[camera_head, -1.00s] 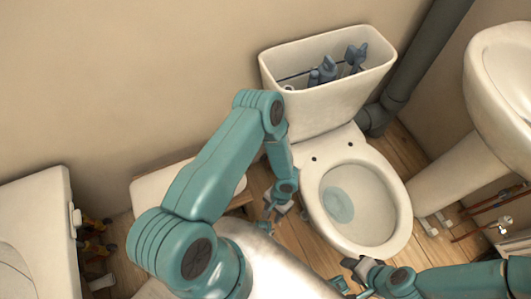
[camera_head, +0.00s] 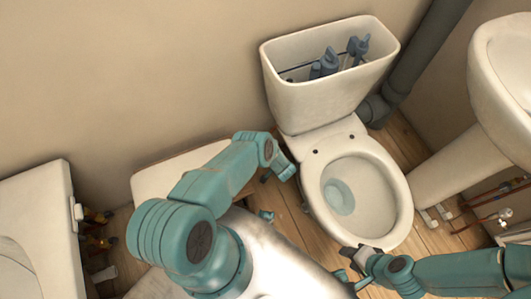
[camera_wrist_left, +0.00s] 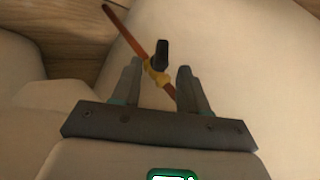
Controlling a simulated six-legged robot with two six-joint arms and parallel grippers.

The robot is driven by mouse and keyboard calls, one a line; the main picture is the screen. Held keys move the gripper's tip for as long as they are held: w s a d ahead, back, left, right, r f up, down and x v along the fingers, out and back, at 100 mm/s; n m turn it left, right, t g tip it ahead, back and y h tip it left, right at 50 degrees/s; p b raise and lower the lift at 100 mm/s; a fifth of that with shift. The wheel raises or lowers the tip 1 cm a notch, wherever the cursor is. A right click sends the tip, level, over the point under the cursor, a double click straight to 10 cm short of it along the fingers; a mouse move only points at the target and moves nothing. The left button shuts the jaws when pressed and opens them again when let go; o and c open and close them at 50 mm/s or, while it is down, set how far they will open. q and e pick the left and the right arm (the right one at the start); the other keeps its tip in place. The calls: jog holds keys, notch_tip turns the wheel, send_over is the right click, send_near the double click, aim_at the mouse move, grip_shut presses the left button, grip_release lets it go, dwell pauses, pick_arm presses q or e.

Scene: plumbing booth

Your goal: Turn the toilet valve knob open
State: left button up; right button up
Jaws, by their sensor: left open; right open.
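The valve knob (camera_wrist_left: 161,53) is small and black, on a brass valve body (camera_wrist_left: 156,76) fitted to a copper pipe (camera_wrist_left: 128,32) in the left wrist view. My left gripper (camera_wrist_left: 159,82) is open, with its fingers on either side of the brass valve in that picture. I cannot tell whether they touch it. The knob stands just past the fingertips in the picture. In the head view my left arm hides most of that gripper, and I cannot make out this valve. My right gripper (camera_head: 354,262) is open and empty in front of the toilet bowl (camera_head: 398,215).
The toilet's open cistern (camera_head: 325,98) stands against the wall. A sink (camera_head: 500,90) on a pedestal is at the right, with copper pipes (camera_head: 490,195) beside it. A grey drain pipe (camera_head: 420,60) runs behind. A white fixture (camera_head: 35,215) is at the left.

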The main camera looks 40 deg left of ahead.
pick_arm(q)
jog(key=b+x, duration=0.2)
jog(key=x, duration=0.2)
jog(key=shift+a+f, duration=0.1)
jog(key=shift+f, duration=0.05)
pick_arm(e)
notch_tip(320, 180, down, 3)
jog(key=shift+r, duration=0.15)
pick_arm(q)
grip_shut()
jog(key=shift+w, duration=0.1)
pick_arm(e)
jog(key=shift+r, duration=0.1)
